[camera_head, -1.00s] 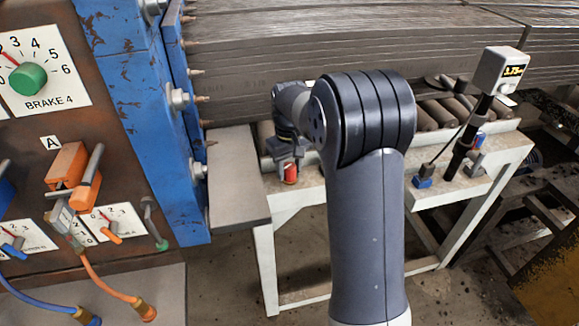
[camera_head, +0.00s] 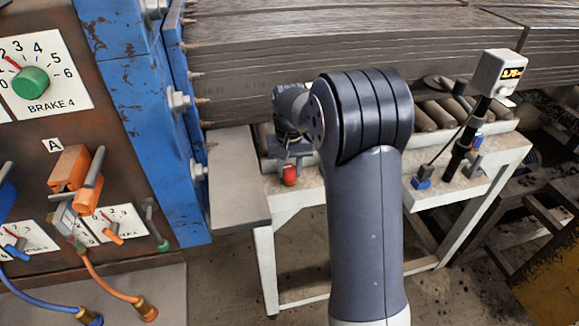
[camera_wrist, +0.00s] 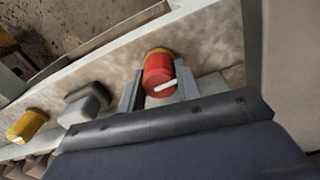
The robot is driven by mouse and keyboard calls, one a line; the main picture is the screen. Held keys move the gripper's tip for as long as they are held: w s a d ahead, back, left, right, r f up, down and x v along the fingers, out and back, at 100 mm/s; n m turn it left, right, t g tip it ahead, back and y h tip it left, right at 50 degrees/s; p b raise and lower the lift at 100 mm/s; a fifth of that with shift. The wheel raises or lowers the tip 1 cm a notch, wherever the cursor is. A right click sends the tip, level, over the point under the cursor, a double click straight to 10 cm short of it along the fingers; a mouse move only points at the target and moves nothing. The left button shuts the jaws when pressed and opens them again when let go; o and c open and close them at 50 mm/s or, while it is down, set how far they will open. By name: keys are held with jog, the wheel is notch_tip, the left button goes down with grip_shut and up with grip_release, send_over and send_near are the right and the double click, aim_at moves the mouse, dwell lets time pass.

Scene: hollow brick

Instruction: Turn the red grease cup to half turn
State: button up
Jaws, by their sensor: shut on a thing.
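The red grease cup (camera_wrist: 158,76) sits on the pale frame between the two fingers of my gripper (camera_wrist: 160,88) in the wrist view. A white pointer mark on its face runs toward the right and slightly up. My gripper is shut on the cup, with a finger on either side. In the head view the red cup (camera_head: 289,174) shows just below my gripper (camera_head: 288,158), on the front edge of the white frame. The fingers are small and partly hidden there.
A yellow cup (camera_wrist: 27,125) and a grey block (camera_wrist: 84,103) sit along the frame left of the red cup. The blue post (camera_head: 150,120) and a grey plate (camera_head: 236,180) stand left of my gripper. A gauge (camera_head: 500,72) on a black post stands at right.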

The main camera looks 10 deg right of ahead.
aim_at(290, 166)
jog(key=shift+m, duration=0.4)
jog(key=o, duration=1)
jog(key=shift+r, duration=0.1)
notch_tip(290, 166, up, 11)
jog(key=shift+f+b, duration=0.15)
jog(key=shift+b, duration=0.25)
